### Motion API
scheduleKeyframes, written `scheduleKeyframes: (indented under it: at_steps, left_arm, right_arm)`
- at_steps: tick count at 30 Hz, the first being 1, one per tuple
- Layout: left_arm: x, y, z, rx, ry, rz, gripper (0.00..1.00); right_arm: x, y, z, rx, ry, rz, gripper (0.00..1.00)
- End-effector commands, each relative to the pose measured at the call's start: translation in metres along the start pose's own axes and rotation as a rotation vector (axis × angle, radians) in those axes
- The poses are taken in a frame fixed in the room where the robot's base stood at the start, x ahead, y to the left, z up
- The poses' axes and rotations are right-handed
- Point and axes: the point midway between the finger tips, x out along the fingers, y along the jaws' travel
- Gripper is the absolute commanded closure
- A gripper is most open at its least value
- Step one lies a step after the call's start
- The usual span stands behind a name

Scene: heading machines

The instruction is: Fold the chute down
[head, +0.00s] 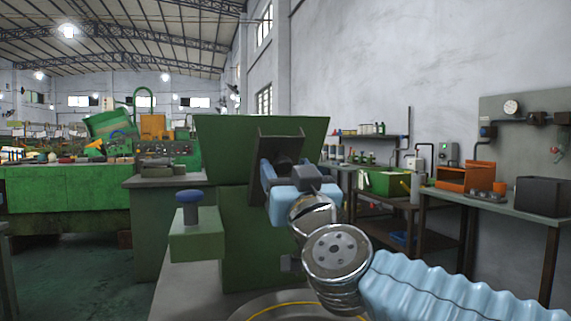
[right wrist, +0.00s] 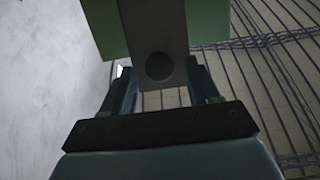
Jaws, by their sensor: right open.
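The dark grey chute (head: 294,134) stands raised against the front of the green machine hopper (head: 222,135). My right gripper (head: 283,166) is open at the chute's lower part, and it covers some of it in the head view. In the right wrist view, the two fingers of my gripper (right wrist: 163,78) stand on either side of a grey plate (right wrist: 152,25) with a dark round spot, which looks like the chute. I cannot tell whether the fingers touch it. My left gripper is out of view.
A blue knob (head: 189,196) on a green block (head: 196,237) stands left of my right gripper. A workbench (head: 520,208) with an orange box (head: 466,176) and a dark box (head: 542,196) runs along the right wall. Green machinery (head: 65,190) fills the far left.

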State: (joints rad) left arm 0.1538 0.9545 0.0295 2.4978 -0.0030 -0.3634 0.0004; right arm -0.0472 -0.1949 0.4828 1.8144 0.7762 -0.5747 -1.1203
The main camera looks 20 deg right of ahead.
Motion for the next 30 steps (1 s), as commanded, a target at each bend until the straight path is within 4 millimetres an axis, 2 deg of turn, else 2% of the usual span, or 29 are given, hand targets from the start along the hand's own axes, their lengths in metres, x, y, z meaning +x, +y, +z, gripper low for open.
scheduleKeyframes:
  at_steps: [4, 13, 24, 30]
  left_arm:
    - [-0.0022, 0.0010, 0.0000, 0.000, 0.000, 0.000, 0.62]
    - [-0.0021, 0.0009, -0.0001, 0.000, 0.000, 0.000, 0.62]
    - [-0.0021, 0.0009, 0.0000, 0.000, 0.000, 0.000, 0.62]
    - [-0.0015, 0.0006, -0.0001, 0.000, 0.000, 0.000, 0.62]
  right_arm:
    - [0.0111, 0.0000, 0.0001, 0.000, -0.001, 0.000, 0.40]
    - [0.0126, 0.0000, 0.0005, -0.001, 0.000, 0.000, 0.41]
    - [0.0123, 0.0000, 0.0003, -0.001, 0.000, 0.000, 0.98]
    - [0.0121, -0.0001, 0.0007, -0.001, 0.000, 0.000, 1.00]
